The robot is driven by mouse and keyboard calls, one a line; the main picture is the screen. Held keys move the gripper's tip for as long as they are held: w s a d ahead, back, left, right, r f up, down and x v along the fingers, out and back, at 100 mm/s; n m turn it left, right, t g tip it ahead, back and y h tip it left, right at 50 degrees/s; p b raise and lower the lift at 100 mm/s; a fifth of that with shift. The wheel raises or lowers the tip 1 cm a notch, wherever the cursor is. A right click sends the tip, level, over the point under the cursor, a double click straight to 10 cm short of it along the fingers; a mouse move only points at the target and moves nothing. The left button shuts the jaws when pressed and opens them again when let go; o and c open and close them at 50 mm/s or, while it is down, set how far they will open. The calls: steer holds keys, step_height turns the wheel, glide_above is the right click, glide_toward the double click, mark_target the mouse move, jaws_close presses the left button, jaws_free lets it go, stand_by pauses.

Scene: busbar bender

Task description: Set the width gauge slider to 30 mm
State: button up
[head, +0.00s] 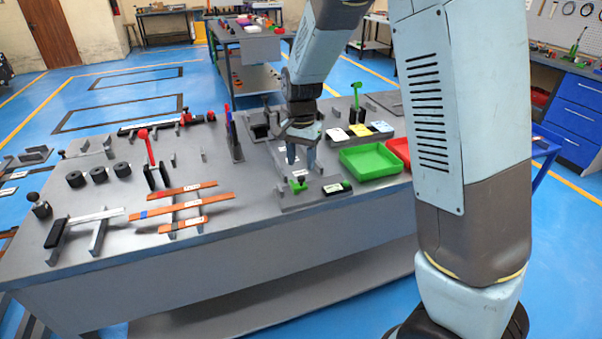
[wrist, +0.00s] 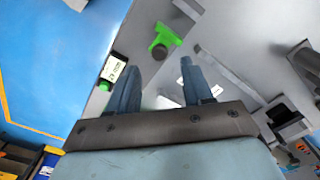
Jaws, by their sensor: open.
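A gauge with a green slider knob (head: 298,184) and a dark readout box (head: 338,188) sits at the bench's front edge. I take it to be the width gauge. In the wrist view the green knob (wrist: 163,40) is T-shaped and stands just beyond my fingertips, between their lines. The readout (wrist: 115,68) lies left of it with a green button; its digits are too small to read surely. My gripper (head: 301,157) points down above and behind the gauge, open and empty. Its two fingers (wrist: 158,75) show apart in the wrist view, not visibly touching the knob.
A green tray (head: 370,161) and a red tray (head: 398,150) lie right of the gauge. Pads with coloured tops (head: 358,130) are behind. Copper bars (head: 182,207) on supports and a red-knobbed lever (head: 151,150) are to the left. The bench's front edge is close to the gauge.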

mark_target(302, 177)
steer(key=shift+f, duration=2.5)
steer(key=c, duration=0.9)
